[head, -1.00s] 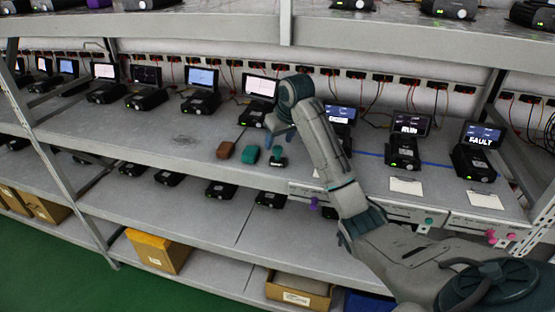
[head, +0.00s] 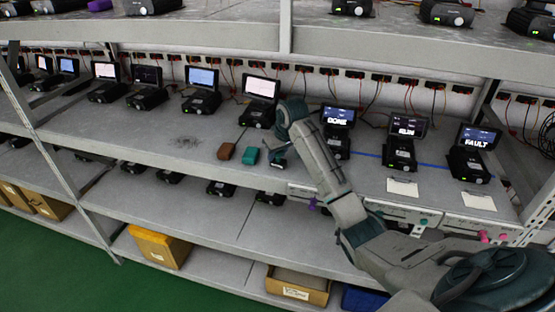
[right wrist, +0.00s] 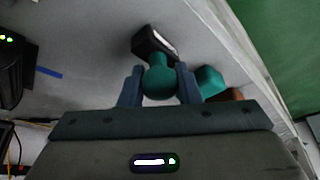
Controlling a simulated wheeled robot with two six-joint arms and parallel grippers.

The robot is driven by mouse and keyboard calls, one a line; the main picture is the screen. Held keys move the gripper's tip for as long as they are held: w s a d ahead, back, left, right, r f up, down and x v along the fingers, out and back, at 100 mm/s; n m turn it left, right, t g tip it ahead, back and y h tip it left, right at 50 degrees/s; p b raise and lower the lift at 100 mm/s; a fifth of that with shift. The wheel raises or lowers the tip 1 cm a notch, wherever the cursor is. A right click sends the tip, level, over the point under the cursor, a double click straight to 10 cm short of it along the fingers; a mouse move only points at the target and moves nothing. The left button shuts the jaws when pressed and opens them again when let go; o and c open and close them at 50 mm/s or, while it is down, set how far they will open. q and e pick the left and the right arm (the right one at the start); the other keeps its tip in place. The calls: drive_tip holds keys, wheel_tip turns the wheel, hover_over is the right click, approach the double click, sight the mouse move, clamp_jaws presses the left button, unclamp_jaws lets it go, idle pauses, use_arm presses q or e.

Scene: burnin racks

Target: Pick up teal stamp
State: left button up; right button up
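The teal stamp has a round teal handle (right wrist: 159,80) and a dark base with a pale edge (right wrist: 150,42). It stands on the middle shelf. My right gripper (right wrist: 160,84) has one finger on each side of the handle, with almost no gap showing; whether it is shut on the handle I cannot tell. In the head view my right gripper (head: 279,154) is low over the shelf and largely hides the stamp. My left gripper is not in view.
A teal block (head: 250,156) and a brown block (head: 225,151) lie just left of my right gripper. Behind stand several black devices with screens, one reading FAULT (head: 473,154). The upper shelf (head: 237,35) overhangs the back.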

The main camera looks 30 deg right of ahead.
drive_tip(key=shift+f, duration=0.1)
drive_tip(key=shift+c, duration=0.4)
drive_tip(key=shift+r+b, duration=0.65)
drive_tip(key=shift+b, duration=0.2)
drive_tip(key=shift+b+v, duration=0.95)
drive_tip(key=s+b, duration=0.1)
drive_tip(key=s, duration=0.1)
drive_tip(key=s+a, duration=0.1)
drive_tip(key=s, duration=0.1)
drive_tip(key=shift+a+r+b, duration=0.1)
drive_tip(key=shift+r+b, duration=0.05)
drive_tip(key=shift+b, duration=0.2)
drive_tip(key=s+a+r+p, duration=0.1)
drive_tip(key=s+a+p, duration=0.1)
drive_tip(key=s, duration=0.8)
drive_tip(key=shift+s+a+r+p, duration=0.35)
drive_tip(key=shift+s+a, duration=0.05)
